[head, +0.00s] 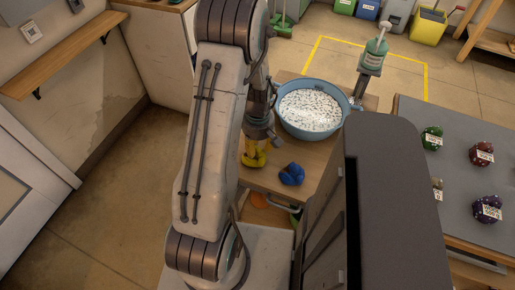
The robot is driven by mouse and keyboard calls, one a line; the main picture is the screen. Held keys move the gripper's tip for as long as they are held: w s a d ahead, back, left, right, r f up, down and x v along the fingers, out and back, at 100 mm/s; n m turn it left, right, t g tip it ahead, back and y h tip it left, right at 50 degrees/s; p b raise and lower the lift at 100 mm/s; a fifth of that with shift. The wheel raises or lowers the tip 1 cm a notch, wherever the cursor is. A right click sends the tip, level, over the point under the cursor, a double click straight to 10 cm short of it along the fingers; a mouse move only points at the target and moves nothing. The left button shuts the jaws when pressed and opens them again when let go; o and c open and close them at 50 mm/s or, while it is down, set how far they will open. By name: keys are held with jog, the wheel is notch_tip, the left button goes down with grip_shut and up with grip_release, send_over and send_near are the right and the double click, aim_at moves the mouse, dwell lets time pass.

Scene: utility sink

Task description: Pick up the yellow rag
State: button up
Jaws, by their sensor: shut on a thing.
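The yellow rag (254,154) is a small crumpled yellow bundle at the left end of a small wooden table (317,163). My gripper (257,142) points down from my arm right above it and is shut on the rag. My arm hides part of the rag's left side and most of the gripper. I cannot tell whether the rag still touches the table. A crumpled blue rag (292,174) lies on the table just right of the yellow one.
A blue basin (290,126) filled with white foam stands behind the rags. A green pump bottle (375,52) stands behind it. A grey counter (455,180) with several dark labelled bundles is at the right. Open floor (105,215) is at the left.

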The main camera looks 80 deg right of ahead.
jog(key=r, duration=0.3)
jog(key=shift+s+d+r, duration=0.2)
jog(key=shift+s+r, duration=0.1)
jog(key=shift+s, duration=0.1)
grip_shut()
jog(key=s+d+r, duration=0.3)
jog(key=s+r, duration=0.3)
jog(key=s, duration=0.4)
jog(key=shift+s+r+b, duration=0.15)
jog(key=shift+r+b, duration=0.05)
jog(key=shift+b, duration=0.15)
